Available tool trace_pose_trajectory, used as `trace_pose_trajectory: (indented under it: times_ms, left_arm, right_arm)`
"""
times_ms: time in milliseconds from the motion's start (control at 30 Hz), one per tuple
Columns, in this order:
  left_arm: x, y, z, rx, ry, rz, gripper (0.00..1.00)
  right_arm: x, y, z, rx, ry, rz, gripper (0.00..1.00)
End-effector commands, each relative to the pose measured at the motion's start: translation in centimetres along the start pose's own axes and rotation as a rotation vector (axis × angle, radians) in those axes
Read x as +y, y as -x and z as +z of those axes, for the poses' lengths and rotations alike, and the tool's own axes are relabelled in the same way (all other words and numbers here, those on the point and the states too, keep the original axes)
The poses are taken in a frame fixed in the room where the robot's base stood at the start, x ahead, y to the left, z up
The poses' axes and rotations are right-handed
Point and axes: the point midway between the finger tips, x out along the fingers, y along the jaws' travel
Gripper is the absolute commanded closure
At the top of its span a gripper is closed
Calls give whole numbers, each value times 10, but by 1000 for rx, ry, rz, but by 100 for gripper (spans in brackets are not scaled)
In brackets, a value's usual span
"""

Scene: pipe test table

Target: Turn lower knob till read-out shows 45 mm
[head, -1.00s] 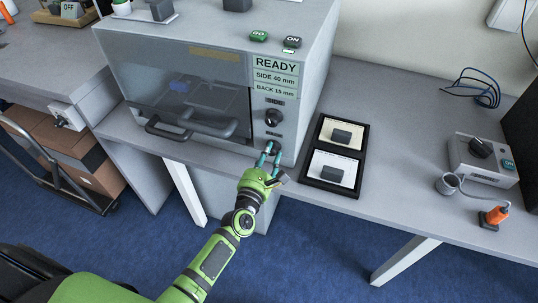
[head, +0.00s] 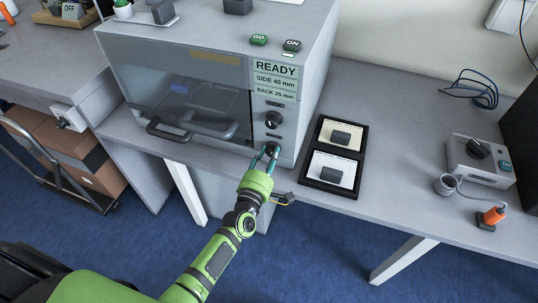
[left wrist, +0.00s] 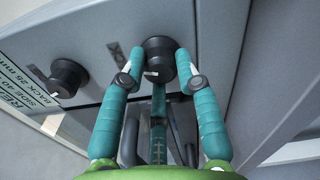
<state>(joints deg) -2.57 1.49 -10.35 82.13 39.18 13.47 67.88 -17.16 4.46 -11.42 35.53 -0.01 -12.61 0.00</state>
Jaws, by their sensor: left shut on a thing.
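The machine's read-out panel (head: 275,80) shows READY, SIDE 40 mm and BACK 25 mm. The upper knob (head: 274,119) is black and sits below the panel; it also shows at the left of the left wrist view (left wrist: 68,78). The lower knob (left wrist: 160,58) is black with a white mark, which points down and to the left in that view. My left gripper (left wrist: 158,72) has its teal fingers on both sides of the lower knob and is shut on it. In the head view, the left gripper (head: 267,158) partly hides that knob. My right gripper is not in view.
The machine's front window (head: 180,90) has a dark handle (head: 190,132) left of the knobs. A black frame with two cards and grey blocks (head: 312,174) lies right of the machine. A grey control box (head: 480,160) stands farther right. Bare tabletop lies between them.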

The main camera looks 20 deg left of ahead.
Motion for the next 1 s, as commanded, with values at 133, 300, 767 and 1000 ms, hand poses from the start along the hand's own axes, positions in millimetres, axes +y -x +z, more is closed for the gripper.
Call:
trace_pose_trajectory:
  times_ms: [133, 300, 767, 1000]
  left_arm:
    - [3, -1, 2, -1, -140, 4, 100]
    - [3, -1, 2, -1, -301, 4, 100]
    - [2, -1, 2, -1, -739, 4, 100]
    - [2, -1, 2, 0, -966, 4, 100]
  right_arm:
    - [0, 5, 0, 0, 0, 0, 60]
    - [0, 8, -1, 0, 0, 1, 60]
    - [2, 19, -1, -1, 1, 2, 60]
    - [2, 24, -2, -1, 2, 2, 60]
